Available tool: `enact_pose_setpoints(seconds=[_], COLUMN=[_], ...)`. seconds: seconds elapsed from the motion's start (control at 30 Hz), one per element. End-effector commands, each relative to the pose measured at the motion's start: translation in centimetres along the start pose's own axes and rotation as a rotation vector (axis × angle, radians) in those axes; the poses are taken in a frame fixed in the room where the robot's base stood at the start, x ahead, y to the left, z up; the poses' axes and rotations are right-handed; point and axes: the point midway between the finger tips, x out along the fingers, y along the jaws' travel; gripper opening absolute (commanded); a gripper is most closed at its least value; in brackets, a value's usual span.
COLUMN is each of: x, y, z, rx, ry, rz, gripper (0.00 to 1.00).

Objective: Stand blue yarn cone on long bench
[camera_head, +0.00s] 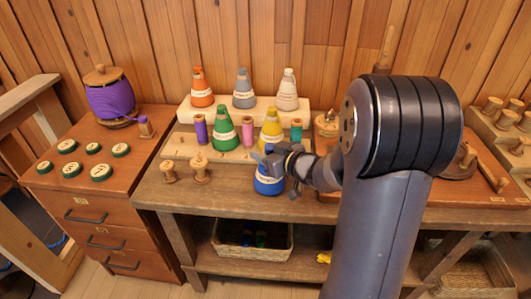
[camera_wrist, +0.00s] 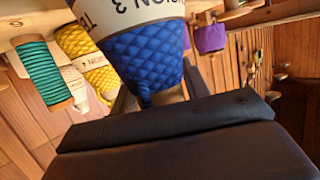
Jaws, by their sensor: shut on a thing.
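The blue yarn cone (camera_head: 269,182) is upright at the front of the long bench (camera_head: 225,197), below the yellow cone. My gripper (camera_head: 268,158) is shut on its narrow top. In the wrist view the blue cone (camera_wrist: 146,55) appears upside down, with its tip in the jaws and a white label band around it. The arm covers part of the bench to the right. I cannot tell whether the cone's base touches the bench top.
A board behind holds a green cone (camera_head: 223,130), a yellow cone (camera_head: 271,128) and thread spools. Orange, grey and white cones stand on a raised step (camera_head: 215,112). Two wooden spools (camera_head: 200,169) stand left of the blue cone. A drawer cabinet (camera_head: 105,205) adjoins the bench.

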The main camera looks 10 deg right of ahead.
Motion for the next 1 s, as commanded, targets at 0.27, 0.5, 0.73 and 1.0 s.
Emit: enact_pose_setpoints(seconds=[0.27, 0.5, 0.73, 1.0], x=[0.1, 0.1, -0.8, -6.3], y=[0.0, 0.0, 0.1, 0.1], z=[0.2, 0.2, -0.2, -0.3], rx=[0.0, 0.0, 0.0, 0.001], ry=[0.0, 0.0, 0.001, 0.001], rz=[0.0, 0.0, 0.003, 0.006], gripper=[0.58, 0.66, 0.66, 0.66])
